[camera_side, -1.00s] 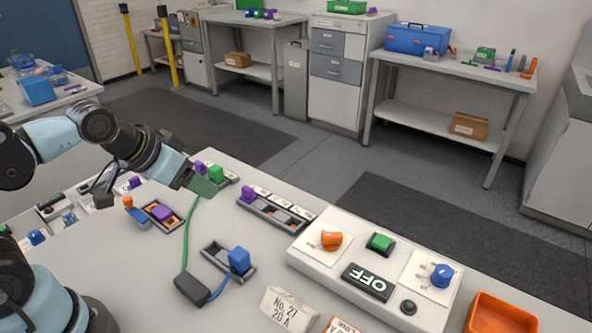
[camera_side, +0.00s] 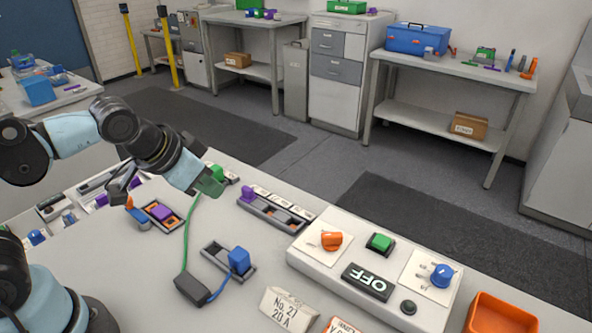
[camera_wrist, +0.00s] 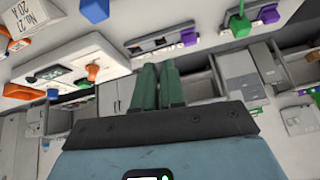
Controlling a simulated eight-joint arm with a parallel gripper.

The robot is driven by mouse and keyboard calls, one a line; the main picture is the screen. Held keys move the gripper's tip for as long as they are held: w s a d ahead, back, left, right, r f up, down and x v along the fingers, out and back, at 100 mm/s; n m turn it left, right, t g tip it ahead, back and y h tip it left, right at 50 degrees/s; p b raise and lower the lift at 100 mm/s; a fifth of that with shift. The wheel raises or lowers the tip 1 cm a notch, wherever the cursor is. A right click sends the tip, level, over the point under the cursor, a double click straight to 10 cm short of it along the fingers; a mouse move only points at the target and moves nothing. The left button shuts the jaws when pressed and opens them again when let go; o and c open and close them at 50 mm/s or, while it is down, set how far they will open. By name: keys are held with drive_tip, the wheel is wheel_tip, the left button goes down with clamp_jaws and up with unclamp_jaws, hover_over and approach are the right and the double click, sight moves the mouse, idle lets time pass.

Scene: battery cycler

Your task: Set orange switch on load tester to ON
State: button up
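The load tester (camera_side: 300,262) is a white box at the front right of the bench in the side view; its wall also shows upside down in the wrist view (camera_wrist: 112,62). Its orange switch (camera_side: 331,240) is a knob on a white plate at the box's left end, also seen in the wrist view (camera_wrist: 92,73). Its lettering is too small to read. The tester's display (camera_side: 368,281) reads OFF. My gripper (camera_side: 211,187) is in the air left of the tester, well apart from the switch. Its green fingers (camera_wrist: 159,72) are together with nothing visible between them.
The tester also bears a green button (camera_side: 380,242), a blue knob (camera_side: 442,275) and a dark round button (camera_side: 408,307). Slotted trays (camera_side: 277,213) with plugs lie between gripper and tester. A blue plug (camera_side: 239,260) and cables lie in front. An orange bin (camera_side: 500,315) stands at right.

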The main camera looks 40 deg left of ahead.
sight(332, 239)
drive_tip(key=d+m, duration=0.1)
drive_tip(key=d, duration=0.3)
drive_tip(key=d+m, duration=0.1)
drive_tip(key=d, duration=0.3)
drive_tip(key=d+m, duration=0.2)
drive_tip(key=d, duration=0.1)
drive_tip(key=shift+w+d+f, duration=0.15)
drive_tip(key=shift+w+d, duration=0.25)
clamp_jaws()
drive_tip(key=s+d+m, duration=0.2)
drive_tip(key=d+m, duration=0.1)
drive_tip(key=d, duration=0.7)
drive_tip(key=shift+s+f+t, duration=0.3)
drive_tip(key=shift+s+t, duration=0.05)
drive_tip(key=shift+t, duration=0.05)
drive_tip(key=x, duration=0.9)
drive_tip(key=shift+w+a+f, duration=0.15)
drive_tip(key=shift+w+f, duration=0.1)
drive_tip(key=shift+w+a+f, duration=0.15)
drive_tip(key=shift+w+a, duration=0.8)
drive_tip(key=shift+w, duration=0.25)
drive_tip(key=shift+w+a, duration=0.35)
drive_tip(key=shift+w, duration=0.05)
